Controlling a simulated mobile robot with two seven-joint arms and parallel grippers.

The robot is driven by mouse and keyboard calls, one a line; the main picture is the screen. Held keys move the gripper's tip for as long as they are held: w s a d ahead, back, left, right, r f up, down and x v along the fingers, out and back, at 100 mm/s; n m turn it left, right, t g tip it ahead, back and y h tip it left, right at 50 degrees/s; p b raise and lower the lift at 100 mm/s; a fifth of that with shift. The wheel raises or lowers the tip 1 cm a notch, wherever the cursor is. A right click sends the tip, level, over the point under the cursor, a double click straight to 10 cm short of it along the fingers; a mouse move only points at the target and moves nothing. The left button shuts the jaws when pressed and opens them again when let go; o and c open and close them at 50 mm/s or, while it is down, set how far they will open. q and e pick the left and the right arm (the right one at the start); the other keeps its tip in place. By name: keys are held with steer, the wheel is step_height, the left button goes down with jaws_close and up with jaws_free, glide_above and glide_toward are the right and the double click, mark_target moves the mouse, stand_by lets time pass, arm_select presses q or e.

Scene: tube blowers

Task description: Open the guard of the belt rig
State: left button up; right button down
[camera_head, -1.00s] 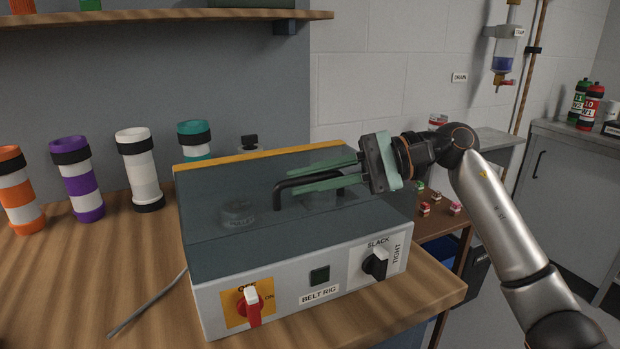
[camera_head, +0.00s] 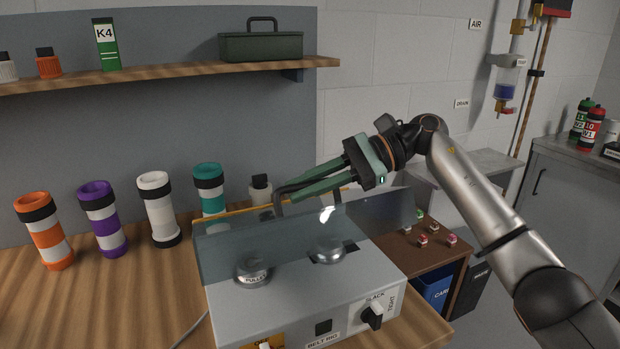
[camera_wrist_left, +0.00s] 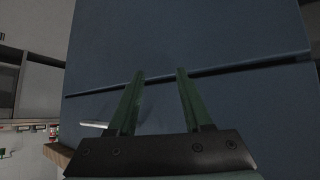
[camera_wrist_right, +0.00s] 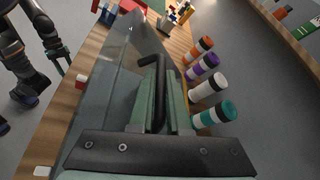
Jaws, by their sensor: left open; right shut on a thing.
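The belt rig (camera_head: 300,305) is a light grey box on the wooden bench. Its clear grey guard (camera_head: 240,246) is tilted up on its back edge, with two metal pulleys uncovered below. My right gripper (camera_head: 295,190) is shut on the guard's black bar handle (camera_head: 280,203); the handle (camera_wrist_right: 158,95) also shows between the fingers in the right wrist view. My left gripper (camera_wrist_left: 155,75) is open and empty in the left wrist view, facing a dark blue panel; it is out of the head view.
Several banded tubes, orange (camera_head: 43,231), purple (camera_head: 102,218), white (camera_head: 158,209) and teal (camera_head: 209,190), stand behind and left of the rig. A shelf (camera_head: 180,72) with a green toolbox (camera_head: 261,42) runs above. The bench front left is clear.

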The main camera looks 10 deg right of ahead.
steer(key=r+p, duration=0.1)
steer(key=w+r+p, duration=0.1)
steer(key=shift+w+a+r+m+p, duration=0.15)
steer(key=shift+a+r+m+p, duration=0.05)
steer(key=shift+m+p, duration=0.15)
arm_select(q)
steer(key=shift+r+p, duration=0.6)
steer(key=shift+r, duration=2)
arm_select(e)
steer(key=shift+w+a+r+g+h, duration=0.1)
steer(key=shift+w+g+h, duration=0.2)
steer(key=shift+g, duration=0.1)
steer(key=c, duration=1.2)
jaws_free()
steer(key=shift+o, duration=0.2)
